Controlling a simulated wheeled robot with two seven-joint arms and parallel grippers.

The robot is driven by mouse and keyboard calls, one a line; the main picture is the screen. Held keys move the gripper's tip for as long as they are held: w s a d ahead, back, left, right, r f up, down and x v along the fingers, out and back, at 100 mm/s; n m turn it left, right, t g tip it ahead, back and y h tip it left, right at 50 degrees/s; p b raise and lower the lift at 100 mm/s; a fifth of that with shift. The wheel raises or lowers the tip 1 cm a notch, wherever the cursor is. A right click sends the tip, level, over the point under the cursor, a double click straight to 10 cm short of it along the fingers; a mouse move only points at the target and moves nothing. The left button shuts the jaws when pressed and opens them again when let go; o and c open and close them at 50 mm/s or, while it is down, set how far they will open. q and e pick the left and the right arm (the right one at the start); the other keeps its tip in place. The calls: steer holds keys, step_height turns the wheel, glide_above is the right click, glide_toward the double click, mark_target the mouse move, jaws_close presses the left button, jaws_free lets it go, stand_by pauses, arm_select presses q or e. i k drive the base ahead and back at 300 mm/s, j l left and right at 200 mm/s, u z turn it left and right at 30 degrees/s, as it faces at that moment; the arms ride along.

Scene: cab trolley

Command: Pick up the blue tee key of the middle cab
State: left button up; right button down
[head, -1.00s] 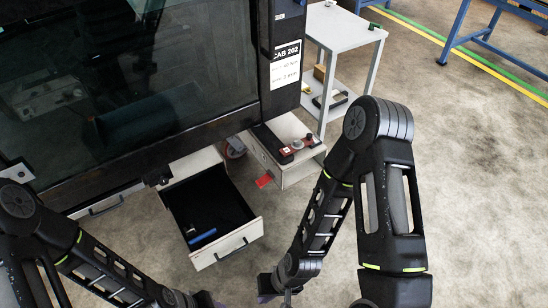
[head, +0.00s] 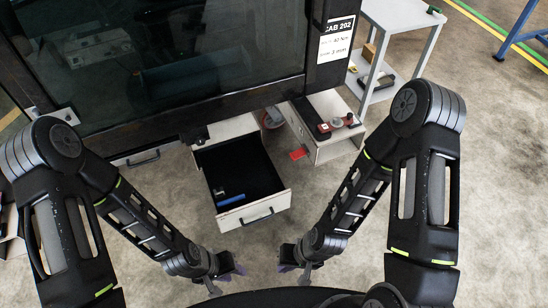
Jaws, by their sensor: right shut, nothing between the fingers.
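The blue tee key (head: 231,200) lies in the open drawer (head: 284,201) below the cab marked CAB 202 (head: 338,40). Its blue handle lies near the drawer's front left, and a small lighter piece shows beside it. My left gripper (head: 238,269) is in front of the drawer, below it in the picture, apart from the key; its fingers are too small and dark to tell open from shut. My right gripper (head: 288,268) is to the right of the left one, also apart from the drawer and key. It is shut and empty.
A low cabinet (head: 327,149) with small red and grey items on top stands right of the drawer. A red tag (head: 299,153) is beside it. A grey trolley (head: 402,22) stands behind at right. The floor around the drawer's front is clear.

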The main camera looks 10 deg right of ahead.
mark_target(231, 201)
steer(key=i+l+u, duration=0.2)
steer(key=i+l, duration=0.2)
steer(key=l, duration=0.25)
steer(key=i+l+u, duration=0.15)
steer(key=l, duration=0.2)
steer(key=i+l+u, duration=0.1)
steer(key=i+l, duration=0.15)
steer(key=l, duration=0.15)
steer(key=i+l+u, duration=0.1)
steer(key=l, duration=0.25)
steer(key=i+l+u, duration=0.1)
steer(key=l, duration=0.3)
steer(key=i, duration=0.1)
